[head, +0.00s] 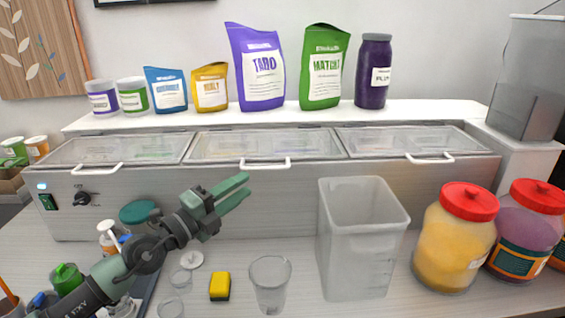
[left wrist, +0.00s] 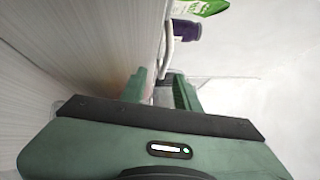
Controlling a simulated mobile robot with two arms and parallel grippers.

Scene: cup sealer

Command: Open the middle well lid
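The middle well lid (head: 222,146) is a clear panel in a metal frame and lies closed on the long counter unit. Its white bar handle (head: 266,165) sticks out at the front edge. My left gripper (head: 247,184) is in front of the unit, just below and left of that handle, fingers pointing up and right. The fingers are apart with nothing between them. In the left wrist view, a pale handle bar (left wrist: 166,50) shows beyond the fingertips of my left gripper (left wrist: 160,82); I cannot tell whether they touch. My right gripper is not in view.
The left lid (head: 118,150) and right lid (head: 395,142) are also closed. A tall clear container (head: 362,240) stands right of the arm. A clear cup (head: 270,285) and yellow sponge (head: 220,287) are below it. Red-lidded jars (head: 455,245) stand at right. Pouches (head: 258,70) line the back shelf.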

